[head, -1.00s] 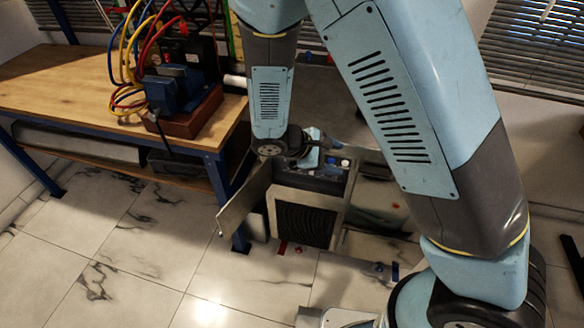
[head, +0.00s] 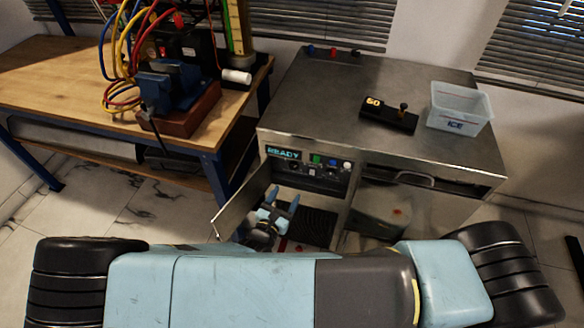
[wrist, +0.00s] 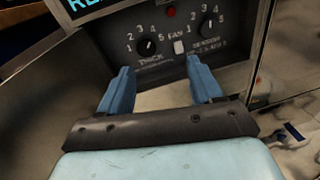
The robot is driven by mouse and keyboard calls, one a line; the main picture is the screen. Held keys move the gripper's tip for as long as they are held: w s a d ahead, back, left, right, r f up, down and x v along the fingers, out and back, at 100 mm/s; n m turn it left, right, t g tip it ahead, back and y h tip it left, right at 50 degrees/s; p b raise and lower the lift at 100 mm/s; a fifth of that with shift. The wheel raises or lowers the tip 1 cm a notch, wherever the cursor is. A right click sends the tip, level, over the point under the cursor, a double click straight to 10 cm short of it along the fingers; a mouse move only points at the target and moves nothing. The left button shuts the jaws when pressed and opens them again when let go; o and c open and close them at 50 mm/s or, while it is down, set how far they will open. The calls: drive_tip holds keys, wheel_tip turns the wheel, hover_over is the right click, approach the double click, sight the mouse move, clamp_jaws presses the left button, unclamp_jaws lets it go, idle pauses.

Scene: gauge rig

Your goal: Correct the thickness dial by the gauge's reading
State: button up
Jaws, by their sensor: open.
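The thickness dial (wrist: 147,46), a black knob marked THICK with numbers 1 to 5, is on the dark control panel (wrist: 240,45). Its pointer seems turned up and right; the exact number is too small to tell. My gripper (wrist: 160,68) is open and empty, its two blue fingers just below and either side of the dial, apart from it. In the head view my gripper (head: 283,202) is low in front of the steel cabinet (head: 330,95), below the panel. A black device (head: 388,114) on the cabinet top shows yellow characters like "60" or "GO"; I cannot tell whether it is the gauge.
A second dial (wrist: 209,25) and a white FAN switch (wrist: 180,46) are close right of the thickness dial. An open door (head: 242,200) stands left of my gripper. An ICE bin (head: 460,107) is on the cabinet. A wooden bench (head: 60,78) with cables is at left.

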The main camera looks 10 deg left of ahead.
sight(293, 167)
drive_tip(key=w+n, duration=0.1)
drive_tip(key=w, duration=0.3)
drive_tip(key=w+f+y, duration=0.1)
drive_tip(key=w, duration=0.4)
drive_tip(key=w+f+n+t+y, duration=0.1)
drive_tip(key=w, duration=0.3)
drive_tip(key=shift+w+n, duration=0.2)
drive_tip(key=shift+n, duration=0.1)
